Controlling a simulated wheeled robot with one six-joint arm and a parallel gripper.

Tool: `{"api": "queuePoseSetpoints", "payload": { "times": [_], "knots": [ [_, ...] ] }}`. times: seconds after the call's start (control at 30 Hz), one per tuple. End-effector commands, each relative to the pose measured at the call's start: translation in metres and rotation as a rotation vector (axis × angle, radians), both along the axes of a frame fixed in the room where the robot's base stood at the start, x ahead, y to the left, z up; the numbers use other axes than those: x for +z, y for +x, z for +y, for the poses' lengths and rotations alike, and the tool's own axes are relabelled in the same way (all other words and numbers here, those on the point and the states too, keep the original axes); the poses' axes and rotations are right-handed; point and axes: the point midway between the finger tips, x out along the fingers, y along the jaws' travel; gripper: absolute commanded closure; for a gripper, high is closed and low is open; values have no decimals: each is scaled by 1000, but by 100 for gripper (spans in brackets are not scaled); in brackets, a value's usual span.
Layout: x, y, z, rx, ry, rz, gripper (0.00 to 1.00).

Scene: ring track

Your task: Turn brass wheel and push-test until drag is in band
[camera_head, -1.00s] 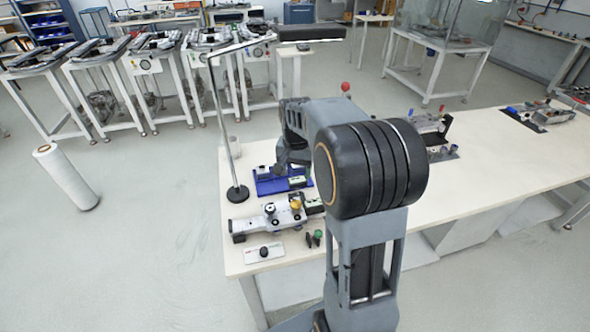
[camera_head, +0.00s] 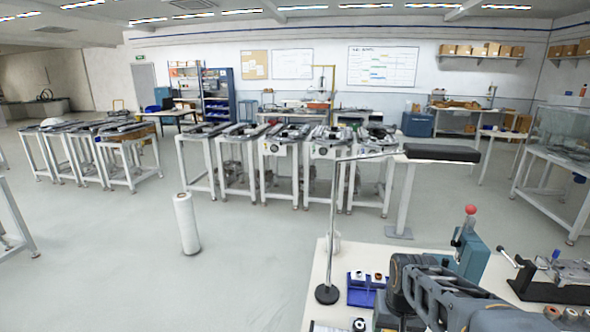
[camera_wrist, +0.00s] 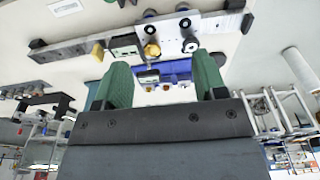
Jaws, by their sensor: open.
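The brass wheel (camera_wrist: 152,50) shows near the top middle of the wrist view. It sits at the edge of a pale metal fixture (camera_wrist: 168,28) with dark round knobs. My gripper (camera_wrist: 160,66) has two green fingers spread wide, with nothing held between them. The wheel appears between and beyond the fingertips, apart from them. In the head view the brass wheel and the fixture are out of frame, and my arm covers the lower right of the bench.
A blue tray (camera_head: 361,296) lies on the bench, beside a lamp stand (camera_head: 328,292). A red-topped blue device (camera_head: 469,250) stands behind my arm. A white roll (camera_head: 186,224) stands on the open floor. Several frame tables line the back.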

Motion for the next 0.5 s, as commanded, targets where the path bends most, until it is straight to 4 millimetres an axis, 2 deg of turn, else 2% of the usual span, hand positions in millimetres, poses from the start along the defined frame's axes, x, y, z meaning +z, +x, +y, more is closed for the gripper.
{"api": "queuePoseSetpoints", "payload": {
  "times": [0.03, 0.1, 0.2, 0.33, 0.5],
  "knots": [
    [4, -15, 9, 47, -8, -36, 35],
    [8, -32, 19, 99, -18, -76, 35],
    [12, -51, 29, 146, -24, -125, 35],
    [20, -64, 38, 175, -28, -178, 35],
    [31, -67, 46, 196, -31, -227, 35]
  ]
}}
